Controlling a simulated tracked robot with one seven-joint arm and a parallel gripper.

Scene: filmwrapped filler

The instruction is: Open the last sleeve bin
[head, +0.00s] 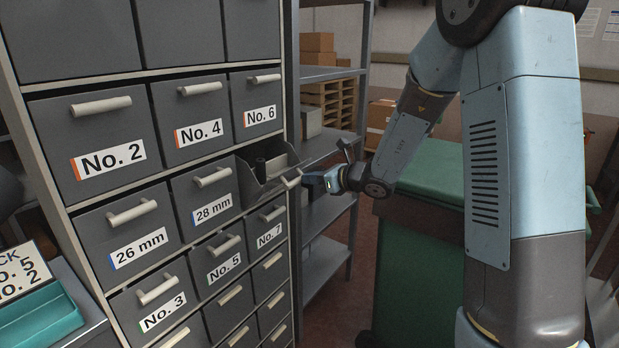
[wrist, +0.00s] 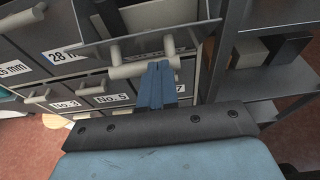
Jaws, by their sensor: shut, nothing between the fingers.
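The grey bin (head: 268,170) at the right end of the row with the 26 mm bin (head: 128,228) and the 28 mm bin (head: 208,198) is pulled out, with dark contents inside. Its label cannot be read. Its pale bar handle (head: 292,181) faces my gripper (head: 308,181). In the wrist view the blue fingers (wrist: 157,82) are shut with nothing between them. Their tips overlap the handle (wrist: 142,69) in the picture; whether they touch it I cannot tell. The 26 mm and 28 mm bins are closed.
Closed numbered bins, such as No. 6 (head: 260,116) above and No. 7 (head: 269,236) below, surround the open one. Grey shelving (head: 330,145) stands right of the cabinet. A green wheeled container (head: 420,245) is below my arm. A teal tray (head: 42,322) sits at lower left.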

